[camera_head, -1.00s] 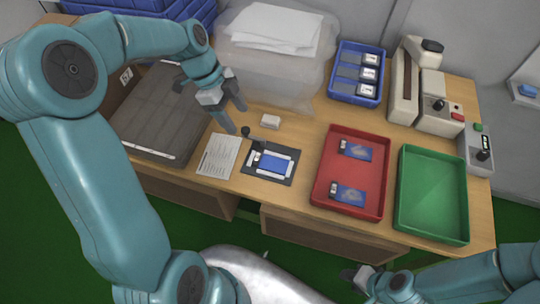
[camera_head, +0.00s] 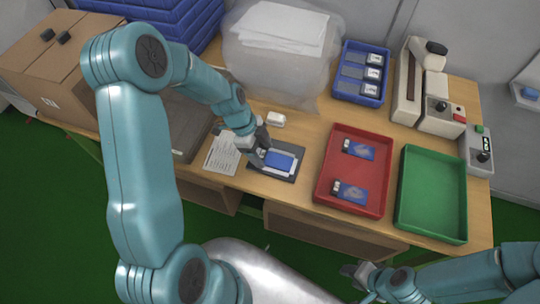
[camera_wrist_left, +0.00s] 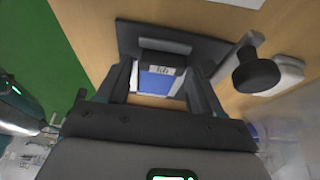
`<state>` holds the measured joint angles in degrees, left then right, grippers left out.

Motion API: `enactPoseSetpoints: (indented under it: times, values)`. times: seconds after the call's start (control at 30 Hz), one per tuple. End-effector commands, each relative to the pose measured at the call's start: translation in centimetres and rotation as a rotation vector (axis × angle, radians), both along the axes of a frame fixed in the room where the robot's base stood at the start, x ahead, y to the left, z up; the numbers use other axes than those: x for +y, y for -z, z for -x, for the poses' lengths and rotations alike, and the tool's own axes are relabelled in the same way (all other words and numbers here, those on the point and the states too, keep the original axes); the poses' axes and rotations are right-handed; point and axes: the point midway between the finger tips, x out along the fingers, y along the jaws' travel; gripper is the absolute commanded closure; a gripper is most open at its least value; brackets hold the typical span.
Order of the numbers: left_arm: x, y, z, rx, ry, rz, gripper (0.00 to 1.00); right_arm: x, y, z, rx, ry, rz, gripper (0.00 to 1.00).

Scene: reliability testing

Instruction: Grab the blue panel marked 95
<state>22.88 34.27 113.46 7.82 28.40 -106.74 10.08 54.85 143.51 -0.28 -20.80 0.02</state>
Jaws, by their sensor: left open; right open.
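A blue panel (camera_head: 280,160) in a white frame lies on a dark pad (camera_head: 290,175) on the table. In the left wrist view the panel (camera_wrist_left: 158,84) shows between my fingers, with a small label at its end that I cannot read surely. My left gripper (camera_head: 261,150) is open at the panel's left end, its fingers (camera_wrist_left: 160,78) on either side and no clear grip. Two more blue panels, (camera_head: 359,150) and (camera_head: 350,191), lie in the red tray (camera_head: 325,198). My right gripper (camera_head: 354,273) is open and empty, low in front of the table.
A green tray (camera_head: 432,195) stands empty at the right. A blue bin (camera_head: 344,92) holds several labelled parts. A dark knob (camera_wrist_left: 256,72) stands close beside the gripper. A cardboard box (camera_head: 50,75) is at the left.

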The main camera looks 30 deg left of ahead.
Motion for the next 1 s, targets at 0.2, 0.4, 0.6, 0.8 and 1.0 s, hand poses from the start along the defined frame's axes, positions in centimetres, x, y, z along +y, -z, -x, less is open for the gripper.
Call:
enactPoseSetpoints:
  times: [0.2, 0.4, 0.6, 0.8, 1.0]
  values:
    - [-0.1, 0.2, 0.0, 0.0, 0.0, 0.0, 0.34, 0.0, 0.0, 0.0, 0.0, 0.0, 0.0, 0.57]
    - [-0.1, 0.2, 0.0, 0.0, 0.0, 0.0, 0.77, 0.0, 0.0, 0.0, 0.0, 0.0, 0.0, 0.57]
    - [-0.1, 0.1, 0.0, 0.0, 0.0, 0.0, 0.77, 0.0, 0.0, 0.0, 0.0, 0.0, 0.0, 0.57]
    - [0.0, -0.9, -0.1, -0.003, 0.0, -0.001, 0.77, 0.0, 0.1, 0.0, 0.0, 0.0, 0.0, 0.57]
    - [0.0, -4.9, -0.2, -0.01, 0.0, -0.002, 0.77, 0.0, 0.4, 0.0, 0.0, 0.0, 0.0, 0.57]
